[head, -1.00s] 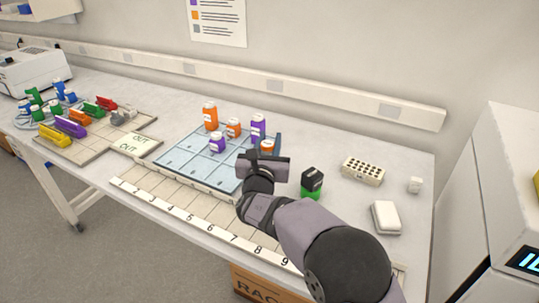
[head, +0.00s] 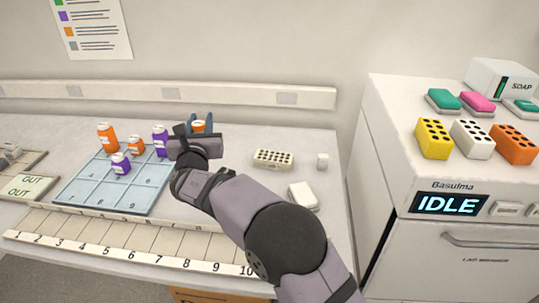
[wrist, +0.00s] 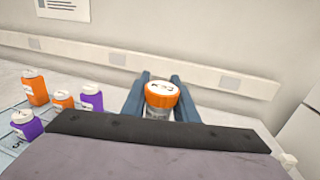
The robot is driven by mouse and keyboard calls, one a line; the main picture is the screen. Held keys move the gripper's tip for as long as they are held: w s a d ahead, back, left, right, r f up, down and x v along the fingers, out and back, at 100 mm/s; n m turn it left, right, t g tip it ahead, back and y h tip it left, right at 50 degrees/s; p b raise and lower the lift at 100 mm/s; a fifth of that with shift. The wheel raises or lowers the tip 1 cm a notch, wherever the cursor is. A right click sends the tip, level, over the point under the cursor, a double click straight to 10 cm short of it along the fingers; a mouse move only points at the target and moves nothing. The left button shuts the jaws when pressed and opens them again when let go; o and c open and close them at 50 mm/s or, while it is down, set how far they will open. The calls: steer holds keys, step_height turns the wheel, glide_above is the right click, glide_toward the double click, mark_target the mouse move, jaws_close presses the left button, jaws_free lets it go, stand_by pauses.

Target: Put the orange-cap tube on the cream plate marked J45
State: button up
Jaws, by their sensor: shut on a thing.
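My gripper (wrist: 160,98) is shut on an orange-cap tube (wrist: 161,92), whose cap has a white top with small dark marks that I cannot read for sure. The blue fingers stand on both sides of it. In the head view the tube's orange (head: 198,126) shows just above my dark wrist, by the right edge of the blue gridded tray. Its lower part is hidden by my gripper. I see no cream plate on which J45 can be read.
Orange bottles (head: 107,137) and purple bottles (head: 121,164) stand on the gridded tray (head: 85,190). A numbered strip (head: 130,247) runs along the front. A cream holed block (head: 273,158) and a white box (head: 303,196) lie right. A washer (head: 450,200) reading IDLE carries coloured holed blocks.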

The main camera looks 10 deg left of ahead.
steer(key=w+d+r+m+h+p, duration=0.1)
steer(key=w+d+m+h, duration=0.15)
steer(key=w+d, duration=0.6)
steer(key=w+d+r+m+h, duration=0.1)
steer(key=w+d+h, duration=0.3)
steer(key=d, duration=0.7)
step_height(320, 180, down, 10)
steer(key=p, duration=0.1)
steer(key=shift+w+r+y+p, duration=0.2)
steer(key=shift+w+y+p, duration=0.15)
steer(key=shift+y+p, duration=0.1)
steer(key=shift+d+f+b, duration=0.1)
steer(key=shift+f+b, duration=0.1)
steer(key=shift+b, duration=0.1)
steer(key=o, duration=1)
steer(key=shift+r, duration=0.1)
